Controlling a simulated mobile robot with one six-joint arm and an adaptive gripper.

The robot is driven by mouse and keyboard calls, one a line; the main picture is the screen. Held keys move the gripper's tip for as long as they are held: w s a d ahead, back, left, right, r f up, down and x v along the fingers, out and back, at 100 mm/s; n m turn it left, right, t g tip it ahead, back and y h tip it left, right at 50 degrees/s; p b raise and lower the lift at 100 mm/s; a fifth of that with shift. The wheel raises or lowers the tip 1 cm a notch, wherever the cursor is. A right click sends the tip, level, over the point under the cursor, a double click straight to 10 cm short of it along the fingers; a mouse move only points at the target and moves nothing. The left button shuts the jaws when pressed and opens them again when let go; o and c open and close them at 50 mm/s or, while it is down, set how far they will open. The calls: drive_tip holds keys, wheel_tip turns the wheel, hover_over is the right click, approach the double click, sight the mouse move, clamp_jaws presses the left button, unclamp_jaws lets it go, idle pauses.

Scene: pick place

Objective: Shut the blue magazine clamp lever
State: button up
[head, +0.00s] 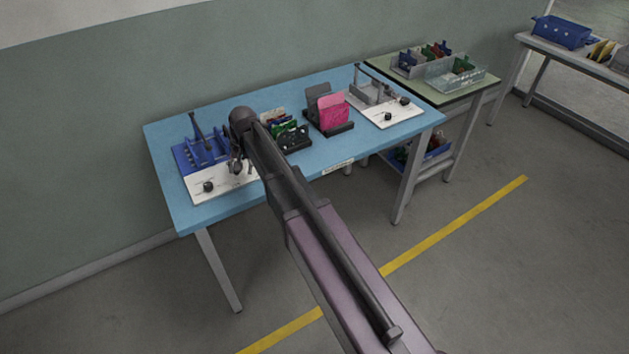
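The blue magazine (201,158) sits at the left end of the blue table, with a white plate (217,189) carrying a black knob in front of it. A dark clamp lever (196,125) stands up from the blue magazine, leaning a little to the left. My arm reaches over the table from the lower right. My gripper (237,166) points down just right of the blue magazine, over or beside the white plate. It looks apart from the lever. The fingers are small and dark, so I cannot tell whether they are open or shut.
A grey magazine (374,92) with its own upright lever stands at the table's right end, with a white plate before it. Between them are a black holder with a pink item (333,110) and a rack of coloured cards (277,124). A green side table (416,83) holds bins.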

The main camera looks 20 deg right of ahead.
drive_tip(key=n, duration=0.1)
drive_tip(key=d+n, duration=0.1)
drive_tip(key=n, duration=0.2)
drive_tip(key=shift+w+d+g, duration=0.25)
drive_tip(key=shift+d+g, duration=0.1)
drive_tip(key=shift+g, duration=0.05)
drive_tip(key=n, duration=0.2)
drive_tip(key=w+d+n, duration=0.1)
drive_tip(key=n, duration=0.1)
drive_tip(key=n+g, duration=0.1)
drive_tip(key=shift+w+d+n+h, duration=0.25)
drive_tip(key=shift+d+n+h, duration=0.05)
drive_tip(key=shift+d+n, duration=0.1)
wheel_tip(320, 180, up, 14)
drive_tip(key=w+d+p, duration=0.2)
drive_tip(key=p, duration=1.2)
drive_tip(key=s+d+f+m+b, duration=0.1)
drive_tip(key=s+d, duration=0.3)
drive_tip(key=s, duration=0.4)
drive_tip(key=s+d+f+m+h+b, duration=0.1)
drive_tip(key=s+d+m, duration=0.3)
drive_tip(key=s, duration=0.5)
drive_tip(key=s+d+f+m+t+b, duration=0.1)
drive_tip(key=s+d, duration=0.3)
drive_tip(key=s, duration=0.4)
drive_tip(key=shift+s+d+f+m, duration=0.2)
drive_tip(key=shift+s+d+m, duration=0.05)
drive_tip(key=shift+m, duration=0.55)
drive_tip(key=shift+w, duration=0.15)
